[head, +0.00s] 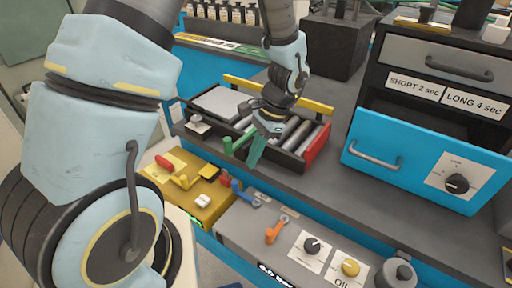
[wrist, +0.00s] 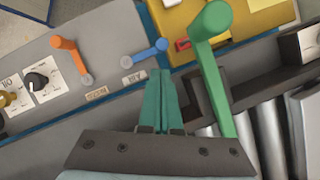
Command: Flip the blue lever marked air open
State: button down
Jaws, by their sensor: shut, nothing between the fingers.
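The blue lever (head: 245,194) sits on the grey front panel, beside the yellow block, in the head view. In the wrist view the blue lever (wrist: 150,50) lies just beyond my fingertips, its knob to the right and its pivot to the left. A small label (wrist: 133,77) is beside it; I cannot read it surely. My gripper (head: 254,158) is shut and empty, above the tray's front edge, behind the blue lever and apart from it. Its green fingers (wrist: 160,77) point toward the lever in the wrist view.
A green lever (wrist: 212,65) stands tall close to the right of my fingers. An orange lever (head: 276,230) is on the same grey panel, near dials (head: 311,245). A yellow block (head: 185,180) with a red knob is left. The tray holds metal cylinders (head: 298,134).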

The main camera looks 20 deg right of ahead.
aim_at(234, 184)
jog(key=shift+p+x, duration=0.45)
jog(key=shift+x, duration=2.25)
jog(key=shift+s+a, duration=0.1)
jog(key=shift+a, duration=0.45)
jog(key=shift+s+a, duration=0.5)
jog(key=shift+a, duration=0.45)
jog(key=shift+r, duration=0.1)
jog(key=p+v, duration=0.2)
jog(key=v, duration=0.1)
jog(key=w+p+v, duration=0.1)
jog(key=p+v, duration=0.5)
jog(key=shift+w+a+r, duration=0.15)
jog(key=shift+w+r, duration=0.1)
jog(key=shift+r, duration=0.2)
jog(key=shift+f, duration=0.15)
